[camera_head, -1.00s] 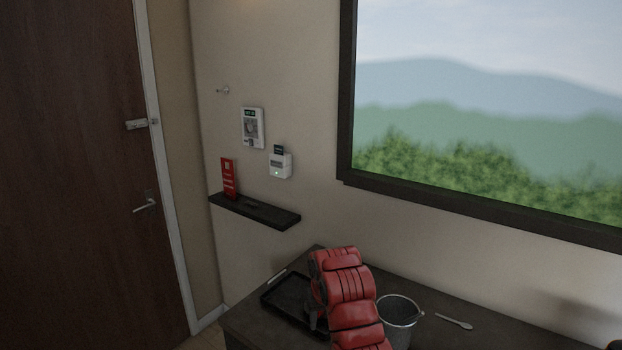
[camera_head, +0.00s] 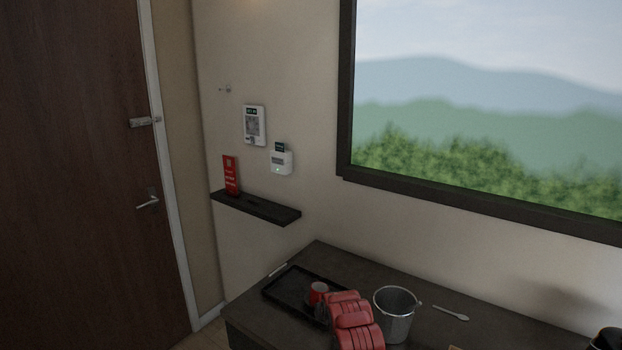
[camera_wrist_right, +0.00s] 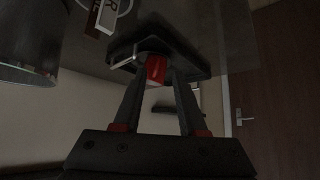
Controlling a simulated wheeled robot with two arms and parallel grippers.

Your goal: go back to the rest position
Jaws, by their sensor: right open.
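My right gripper (camera_wrist_right: 158,78) is open in the right wrist view, with its two dark fingers apart. A small red cup (camera_wrist_right: 156,68) shows between and beyond the fingertips; I cannot tell how far off it is. In the head view the red cup (camera_head: 318,291) stands on the black tray (camera_head: 277,290), at the left of the vanity. My red right arm reaches in from the bottom, just right of the cup, and hides part of the tray. The gripper's fingers are not clear there. My left gripper is in neither current view.
A metal bucket (camera_head: 396,318) stands close to the right of my arm on the dark vanity top (camera_head: 345,262). A small pale spoon (camera_head: 451,312) lies further right. A dark object sits at the far right edge.

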